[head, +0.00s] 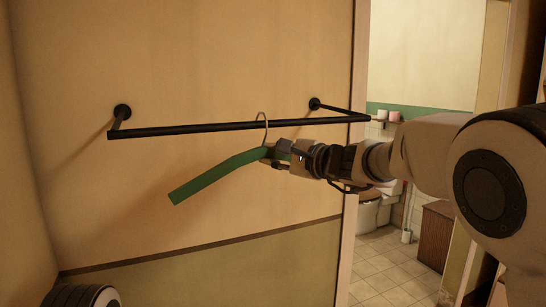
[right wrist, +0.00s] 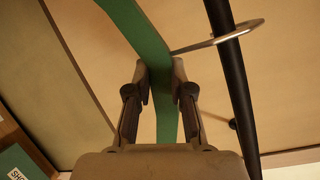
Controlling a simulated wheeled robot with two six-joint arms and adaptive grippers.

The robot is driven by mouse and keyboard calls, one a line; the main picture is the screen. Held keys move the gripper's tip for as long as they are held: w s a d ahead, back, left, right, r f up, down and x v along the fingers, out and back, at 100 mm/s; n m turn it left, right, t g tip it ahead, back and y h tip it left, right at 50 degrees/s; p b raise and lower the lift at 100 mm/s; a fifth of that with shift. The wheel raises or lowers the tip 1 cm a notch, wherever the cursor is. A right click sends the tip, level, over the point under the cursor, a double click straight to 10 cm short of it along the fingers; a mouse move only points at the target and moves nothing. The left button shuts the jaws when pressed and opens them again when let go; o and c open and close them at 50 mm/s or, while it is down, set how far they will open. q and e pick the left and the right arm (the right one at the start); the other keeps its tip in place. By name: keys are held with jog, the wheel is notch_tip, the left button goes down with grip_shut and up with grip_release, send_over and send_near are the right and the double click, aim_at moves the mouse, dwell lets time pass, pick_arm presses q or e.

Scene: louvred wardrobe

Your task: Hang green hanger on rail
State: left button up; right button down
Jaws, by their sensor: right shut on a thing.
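The green hanger (head: 212,177) has a thin metal hook (head: 262,118) and is tilted, its visible arm sloping down to the left. My right gripper (head: 272,153) is shut on the hanger near its middle, just below the black rail (head: 190,129). In the head view the hook rises past the rail, with its curved top above it. In the right wrist view the fingers (right wrist: 160,82) pinch the green hanger (right wrist: 152,45) on both sides, and the hook (right wrist: 220,38) crosses the rail (right wrist: 232,75). I cannot tell whether the hook rests on the rail.
Two wall brackets (head: 122,111) hold the rail out from the plain panel (head: 200,60). The rail is otherwise bare. A doorway on the right opens on a tiled room with a toilet (head: 368,212). A green box with lettering (right wrist: 20,165) shows in the right wrist view.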

jog(key=shift+f+b, duration=0.35)
jog(key=c, duration=1)
grip_release()
jog(key=shift+o, duration=0.2)
